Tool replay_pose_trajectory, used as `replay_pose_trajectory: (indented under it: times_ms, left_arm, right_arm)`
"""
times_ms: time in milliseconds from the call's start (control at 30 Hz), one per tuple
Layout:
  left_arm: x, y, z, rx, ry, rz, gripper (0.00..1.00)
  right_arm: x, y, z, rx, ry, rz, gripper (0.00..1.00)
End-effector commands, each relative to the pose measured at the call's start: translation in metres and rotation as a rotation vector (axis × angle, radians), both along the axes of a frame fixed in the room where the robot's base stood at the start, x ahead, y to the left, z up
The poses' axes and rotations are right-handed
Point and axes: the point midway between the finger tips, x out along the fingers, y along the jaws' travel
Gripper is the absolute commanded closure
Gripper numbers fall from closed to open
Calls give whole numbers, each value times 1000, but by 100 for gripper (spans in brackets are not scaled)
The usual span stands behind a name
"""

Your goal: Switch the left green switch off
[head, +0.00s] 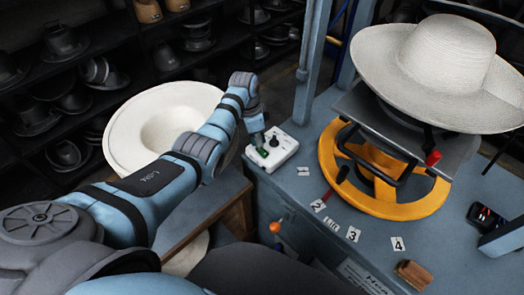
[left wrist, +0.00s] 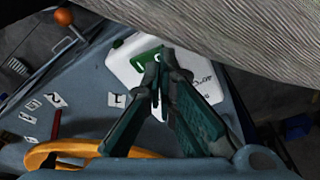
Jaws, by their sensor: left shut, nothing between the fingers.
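The white switch box (head: 287,147) sits on the blue-grey bench at its left corner. It carries a green switch (head: 263,153) and a dark knob (head: 273,142). My left gripper (head: 260,146) is shut and empty, with its fingertips at or just above the green switch. In the left wrist view the closed fingertips (left wrist: 160,62) overlap the white box (left wrist: 124,66), and part of the green switch (left wrist: 145,58) shows beside them. Whether they touch it, and which way the switch is set, I cannot tell. My right gripper is not in view.
A yellow wheel (head: 328,155) and a press plate with a pale straw hat (head: 425,70) stand to the right. A white hat (head: 130,125) lies left, behind my arm. Number cards (head: 353,234), an orange-knobbed lever (head: 275,227) and a wooden brush (head: 413,273) are in front.

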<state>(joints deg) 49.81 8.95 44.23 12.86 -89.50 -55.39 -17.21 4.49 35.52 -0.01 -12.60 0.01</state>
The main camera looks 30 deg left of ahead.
Motion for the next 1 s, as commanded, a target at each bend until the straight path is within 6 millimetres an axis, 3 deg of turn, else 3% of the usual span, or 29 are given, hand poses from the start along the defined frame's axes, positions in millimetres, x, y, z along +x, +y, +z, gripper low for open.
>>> replay_pose_trajectory:
  times_ms: [1000]
  left_arm:
    - [0,0,-14,0,0,0,100]
  right_arm:
    - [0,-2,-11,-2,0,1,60]
